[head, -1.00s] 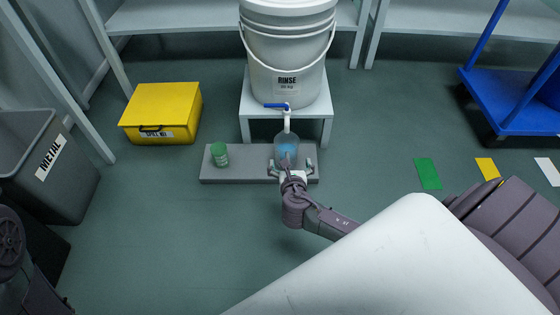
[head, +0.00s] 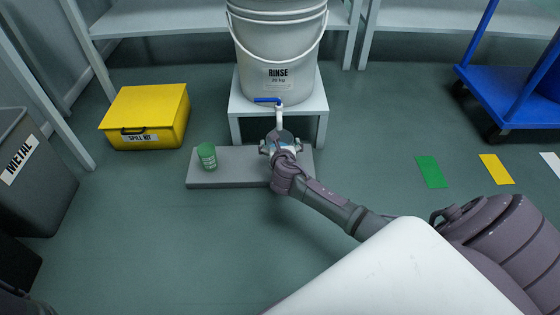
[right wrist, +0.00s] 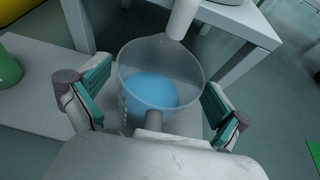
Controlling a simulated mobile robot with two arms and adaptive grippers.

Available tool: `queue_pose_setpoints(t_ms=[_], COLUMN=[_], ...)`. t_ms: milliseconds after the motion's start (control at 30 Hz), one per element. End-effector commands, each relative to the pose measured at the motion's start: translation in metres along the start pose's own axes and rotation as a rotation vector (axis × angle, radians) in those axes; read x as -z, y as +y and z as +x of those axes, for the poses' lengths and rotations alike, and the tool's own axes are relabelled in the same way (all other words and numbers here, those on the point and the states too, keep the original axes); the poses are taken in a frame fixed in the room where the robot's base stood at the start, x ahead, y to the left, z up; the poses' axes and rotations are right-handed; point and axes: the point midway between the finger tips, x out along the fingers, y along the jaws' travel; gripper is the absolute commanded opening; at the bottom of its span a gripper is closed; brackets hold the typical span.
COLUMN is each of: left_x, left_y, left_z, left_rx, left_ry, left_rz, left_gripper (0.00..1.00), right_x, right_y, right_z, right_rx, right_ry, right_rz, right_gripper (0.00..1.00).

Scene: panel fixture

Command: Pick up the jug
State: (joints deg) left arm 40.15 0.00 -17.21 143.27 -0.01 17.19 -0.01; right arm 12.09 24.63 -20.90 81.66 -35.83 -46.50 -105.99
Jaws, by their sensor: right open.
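The jug is a clear, see-through vessel with blue liquid in it. It stands under the spout of the white bucket, and its rim (head: 281,134) shows in the head view, with the rest mostly hidden behind my right gripper (head: 282,147). In the right wrist view the jug (right wrist: 158,82) sits between the two teal-padded fingers of my right gripper (right wrist: 156,98). The fingers are open, with a gap between each pad and the jug's wall. The jug's handle (right wrist: 154,121) points toward my palm.
A green cup (head: 207,156) stands on the grey slab (head: 230,172), left of the jug. The white RINSE bucket (head: 277,60) rests on a white stand (head: 236,108), its spout (head: 280,117) above the jug. A yellow spill kit box (head: 146,115) is at left. Floor in front is clear.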

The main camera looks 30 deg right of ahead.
Motion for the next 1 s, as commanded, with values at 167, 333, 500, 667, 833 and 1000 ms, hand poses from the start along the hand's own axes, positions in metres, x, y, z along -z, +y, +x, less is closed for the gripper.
queue_pose_setpoints(t_ms=[167, 333, 500, 667, 833, 1000], left_x=[0.0009, 0.0008, 0.0008, 0.0008, 0.0007, 0.0005], left_y=[0.0006, 0.0006, 0.0006, 0.0006, 0.0005, 0.0004], left_z=[-0.0022, -0.0018, -0.0019, -0.0019, -0.0018, -0.0017], left_rx=[0.0, -0.001, -0.001, -0.001, -0.001, 0.0], left_ry=[0.001, 0.001, 0.001, 0.001, 0.0, 0.0], left_rz=[0.0, 0.0, 0.0, 0.0, 0.0, 0.0], left_gripper=[0.7, 0.7, 0.7, 0.7, 0.7, 0.7], right_x=[-0.0009, -0.0009, -0.0007, -0.0005, -0.0022, -0.002], right_y=[-0.0002, -0.0002, -0.0001, -0.0002, 0.0001, 0.0001], right_z=[0.0035, 0.0031, 0.003, 0.003, 0.003, 0.003], right_rx=[0.0, 0.0, 0.0, 0.0, 0.0, 0.0], right_ry=[0.001, 0.001, 0.001, 0.001, -0.002, -0.001], right_rz=[0.0, 0.0, 0.0, 0.0, 0.001, 0.001], right_gripper=[1.0, 0.9, 0.62, 0.35, 0.16, 0.16])
